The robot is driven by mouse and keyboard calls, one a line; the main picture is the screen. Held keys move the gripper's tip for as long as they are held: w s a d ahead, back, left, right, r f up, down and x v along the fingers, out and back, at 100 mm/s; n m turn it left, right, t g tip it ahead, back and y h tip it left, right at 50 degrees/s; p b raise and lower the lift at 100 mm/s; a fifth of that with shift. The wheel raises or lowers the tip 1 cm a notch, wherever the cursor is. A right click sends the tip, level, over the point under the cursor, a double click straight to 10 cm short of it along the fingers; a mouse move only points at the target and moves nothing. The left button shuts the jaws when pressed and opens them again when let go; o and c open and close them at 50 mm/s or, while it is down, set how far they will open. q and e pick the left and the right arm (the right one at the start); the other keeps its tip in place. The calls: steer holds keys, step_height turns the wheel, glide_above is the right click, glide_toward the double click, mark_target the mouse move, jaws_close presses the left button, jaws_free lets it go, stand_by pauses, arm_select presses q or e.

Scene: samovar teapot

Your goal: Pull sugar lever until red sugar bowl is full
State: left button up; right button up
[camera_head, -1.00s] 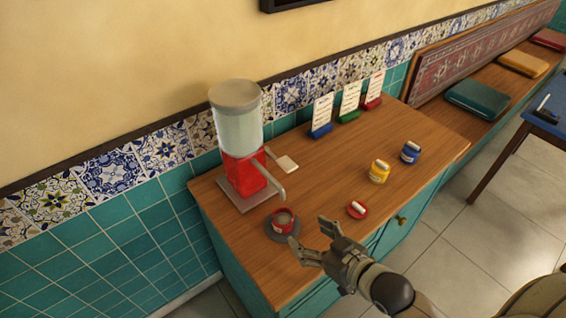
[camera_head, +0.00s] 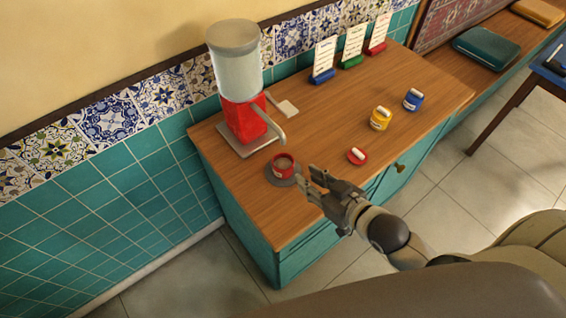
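The sugar dispenser (camera_head: 243,120) has a red body under a clear jar with a grey cap, on a square plate at the wooden top's left side. A grey metal spout or lever (camera_head: 272,127) slopes forward from it; I cannot tell which. The red sugar bowl (camera_head: 283,172) stands open on a dark round saucer, below the metal end. Its inside looks brownish; how full it is I cannot tell. My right gripper (camera_head: 305,178) is empty, its fingers apart, just right of the bowl. Contact with the bowl is unclear. My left gripper is not in view.
Yellow (camera_head: 380,119) and blue (camera_head: 413,99) jars stand farther right. Cards in blue, green and red holders (camera_head: 351,62) line the back. A pale flat piece (camera_head: 285,108) lies beside the dispenser. The wooden top's (camera_head: 330,115) middle is clear.

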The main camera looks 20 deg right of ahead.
jaws_close()
stand_by(1.1)
